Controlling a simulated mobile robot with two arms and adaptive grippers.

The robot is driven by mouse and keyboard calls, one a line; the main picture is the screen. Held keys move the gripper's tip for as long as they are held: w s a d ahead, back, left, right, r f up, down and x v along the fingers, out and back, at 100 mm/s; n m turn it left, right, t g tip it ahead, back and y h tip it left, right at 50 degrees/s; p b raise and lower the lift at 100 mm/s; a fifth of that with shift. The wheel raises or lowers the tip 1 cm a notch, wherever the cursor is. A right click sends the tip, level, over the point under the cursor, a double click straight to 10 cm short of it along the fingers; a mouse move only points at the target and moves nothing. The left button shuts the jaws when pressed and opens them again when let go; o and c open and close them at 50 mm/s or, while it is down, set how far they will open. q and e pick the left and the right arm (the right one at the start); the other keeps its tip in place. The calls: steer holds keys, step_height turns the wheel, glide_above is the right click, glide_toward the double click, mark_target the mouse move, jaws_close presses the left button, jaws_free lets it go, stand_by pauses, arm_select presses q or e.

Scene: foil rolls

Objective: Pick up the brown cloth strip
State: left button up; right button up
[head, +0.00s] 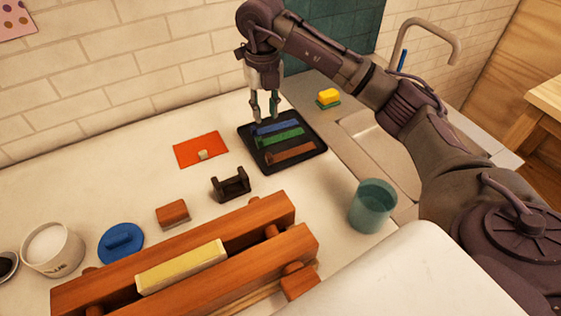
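The brown cloth strip (290,153) lies on a black tray (301,169), on the side nearer to me. A green strip (280,139) and a blue strip (275,127) lie beyond it on the same tray. My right gripper (265,113) points down over the far left edge of the tray, near the blue strip and away from the brown one. Its two fingers are apart, with nothing seen between them. Whether the fingertips touch the tray cannot be told. My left gripper is out of view.
A teal cup (373,206) stands right of a large wooden frame (225,255) with a pale yellow block. An orange mat (201,150) and a black holder (230,184) sit left of the tray. A sink (385,150) and a yellow sponge (328,97) are to the right.

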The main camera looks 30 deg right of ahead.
steer(key=f, duration=0.1)
steer(key=p, duration=0.2)
glide_above(268, 154)
step_height(268, 154, down, 8)
steer(key=shift+w+r, duration=0.1)
steer(key=shift+w, duration=0.05)
steer(key=shift+f+p, duration=0.3)
steer(key=shift+f, duration=0.25)
step_height(268, 154, down, 4)
steer(key=shift+r+p, duration=0.2)
steer(key=shift+p, duration=0.6)
steer(key=shift+f, duration=0.45)
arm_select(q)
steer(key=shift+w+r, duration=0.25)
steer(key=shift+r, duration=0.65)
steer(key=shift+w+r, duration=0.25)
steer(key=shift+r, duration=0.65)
arm_select(e)
steer(key=c, duration=0.5)
